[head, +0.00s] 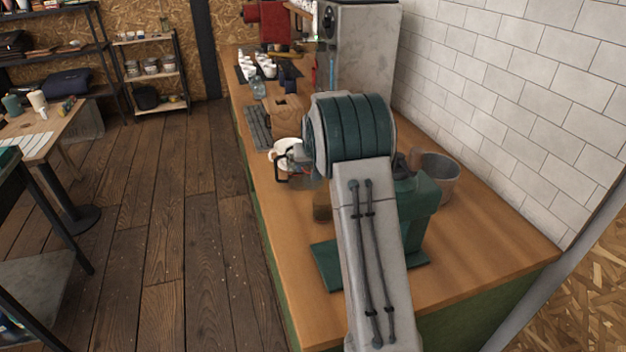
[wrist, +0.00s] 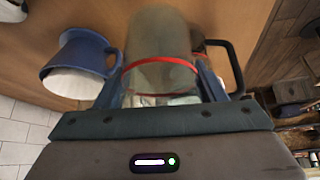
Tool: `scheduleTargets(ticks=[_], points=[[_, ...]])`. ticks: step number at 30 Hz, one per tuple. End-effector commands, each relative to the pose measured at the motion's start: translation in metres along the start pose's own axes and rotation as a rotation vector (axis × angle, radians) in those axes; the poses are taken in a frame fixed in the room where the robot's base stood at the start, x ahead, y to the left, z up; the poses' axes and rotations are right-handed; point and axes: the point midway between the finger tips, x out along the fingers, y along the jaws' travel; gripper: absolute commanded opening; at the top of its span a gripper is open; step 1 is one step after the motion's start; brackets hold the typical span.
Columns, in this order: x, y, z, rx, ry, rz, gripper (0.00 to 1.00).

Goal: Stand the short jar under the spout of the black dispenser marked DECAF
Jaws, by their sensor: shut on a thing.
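In the wrist view a grey-green glass jar (wrist: 160,50) with a red band stands between the two fingers of my gripper (wrist: 162,88), which is shut on it. I cannot tell from this whether it is the short jar. In the head view my arm covers most of the gripper and the jar, over the counter. No black dispenser marked DECAF can be made out; part of the counter is hidden behind my arm. A dark green machine (head: 422,215) with a flat base stands behind my arm at the right, with no readable label.
A blue mug (wrist: 92,58) is left of the jar in the wrist view; a dark handle (wrist: 236,66) is close at its right. The head view shows a white vessel (head: 281,154), a wooden box (head: 287,116) and a grey bin (head: 438,178). The counter's front right (head: 480,265) is clear.

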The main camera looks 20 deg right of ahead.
Motion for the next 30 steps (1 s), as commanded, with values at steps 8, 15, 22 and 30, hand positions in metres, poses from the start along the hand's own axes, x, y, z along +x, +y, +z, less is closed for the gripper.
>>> scheduleTargets(ticks=[8, 15, 22, 30], points=[[0.026, 0.0, 0.015, -0.001, -0.003, 0.0, 0.37], [0.048, 0.0, 0.027, 0.0, 0.001, 0.0, 0.37], [0.049, 0.0, 0.027, 0.0, 0.002, 0.0, 0.37], [0.05, 0.0, 0.029, 0.0, 0.001, 0.0, 0.85]])
